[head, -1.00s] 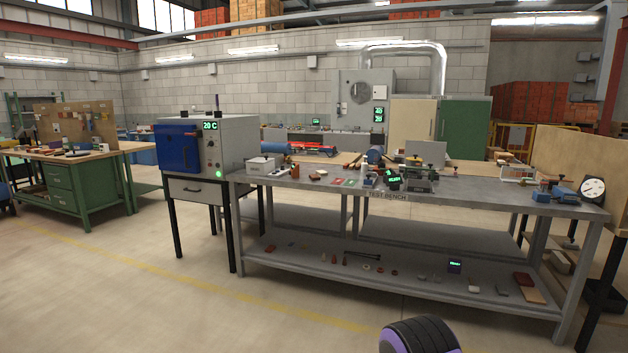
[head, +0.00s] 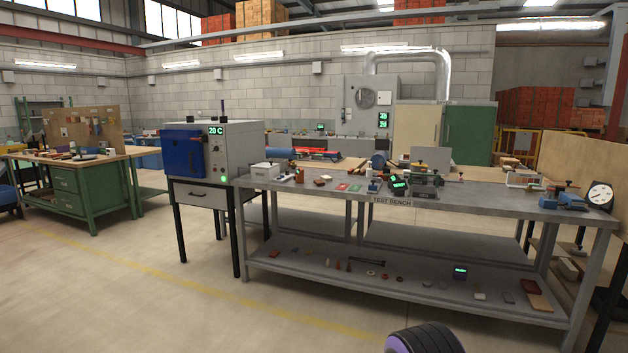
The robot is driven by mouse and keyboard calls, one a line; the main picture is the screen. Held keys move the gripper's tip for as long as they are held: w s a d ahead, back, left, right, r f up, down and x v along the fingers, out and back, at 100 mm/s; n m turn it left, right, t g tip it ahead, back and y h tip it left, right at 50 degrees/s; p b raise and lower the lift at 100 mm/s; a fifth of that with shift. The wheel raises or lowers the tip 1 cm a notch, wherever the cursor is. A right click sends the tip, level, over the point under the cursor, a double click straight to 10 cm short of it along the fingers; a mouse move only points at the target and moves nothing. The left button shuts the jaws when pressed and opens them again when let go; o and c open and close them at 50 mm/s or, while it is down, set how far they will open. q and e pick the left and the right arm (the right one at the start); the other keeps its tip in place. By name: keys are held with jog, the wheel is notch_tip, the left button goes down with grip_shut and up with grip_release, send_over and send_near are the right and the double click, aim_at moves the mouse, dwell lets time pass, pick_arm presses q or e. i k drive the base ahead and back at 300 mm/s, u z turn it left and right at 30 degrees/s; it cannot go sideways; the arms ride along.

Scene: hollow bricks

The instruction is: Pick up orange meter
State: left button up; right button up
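No meter with a clearly orange body can be made out from this distance. A small dark device with a lit green display (head: 399,184) stands on the top of the test bench (head: 470,199). Neither of my grippers is in view.
A blue-doored oven (head: 190,155) stands left of the bench. A green workbench (head: 75,186) is further left. A dial gauge (head: 599,195) is at the bench's right end. Several small parts lie on the lower shelf. The floor (head: 150,290) in front is open.

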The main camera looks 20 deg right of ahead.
aim_at(300, 175)
jog(key=u, duration=0.2)
jog(key=i, duration=0.6)
jog(key=u, duration=0.45)
jog(key=i, duration=3.8)
jog(key=z, duration=0.85)
jog(key=i, duration=0.7)
jog(key=z, duration=1.6)
jog(key=i, duration=0.85)
jog(key=z, duration=0.65)
